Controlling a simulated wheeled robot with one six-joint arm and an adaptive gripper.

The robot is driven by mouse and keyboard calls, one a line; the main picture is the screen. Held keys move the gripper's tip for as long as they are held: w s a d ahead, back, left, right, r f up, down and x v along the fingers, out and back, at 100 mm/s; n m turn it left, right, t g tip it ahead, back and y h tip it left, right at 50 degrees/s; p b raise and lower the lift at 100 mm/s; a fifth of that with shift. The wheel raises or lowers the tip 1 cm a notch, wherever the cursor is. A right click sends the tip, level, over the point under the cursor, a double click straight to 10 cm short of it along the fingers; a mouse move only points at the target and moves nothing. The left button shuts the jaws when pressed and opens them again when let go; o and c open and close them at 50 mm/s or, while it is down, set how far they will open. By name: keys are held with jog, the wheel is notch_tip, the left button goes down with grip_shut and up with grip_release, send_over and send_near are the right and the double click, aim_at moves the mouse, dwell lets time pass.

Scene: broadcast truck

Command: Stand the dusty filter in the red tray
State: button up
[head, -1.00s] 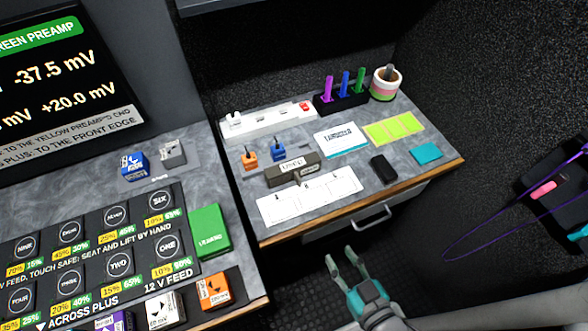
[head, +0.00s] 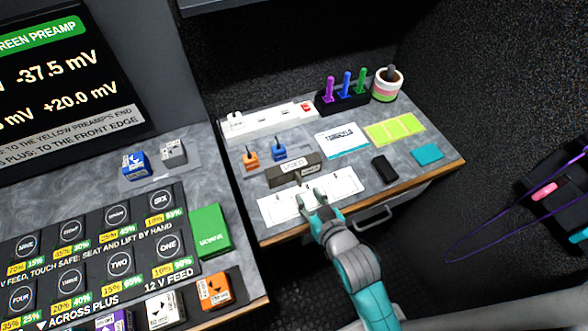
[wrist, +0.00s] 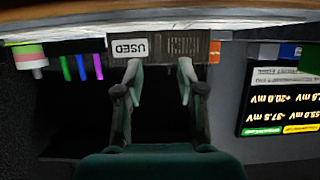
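A dark brown-grey block labelled USED (head: 287,171) lies on the small bench, behind the white sheet. In the wrist view, which is upside down, the block (wrist: 158,47) shows a white USED label and a slotted grille beside it. It may be the dusty filter; I cannot tell for sure. My gripper (head: 313,196) is over the white sheet, just in front of the block. Its fingers (wrist: 157,72) are spread, with the block beyond their tips and nothing visibly held. I see no red tray in either view.
The white sheet (head: 272,209) lies at the bench front. Orange (head: 251,160) and blue (head: 279,149) pieces stand behind the block. A white strip with a red switch (head: 262,121) is farther back. A black box (head: 384,169) and teal pad (head: 428,154) lie right.

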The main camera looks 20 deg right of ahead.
aim_at(301, 185)
jog(key=shift+x, duration=3.2)
jog(key=shift+d+f, duration=0.15)
grip_shut()
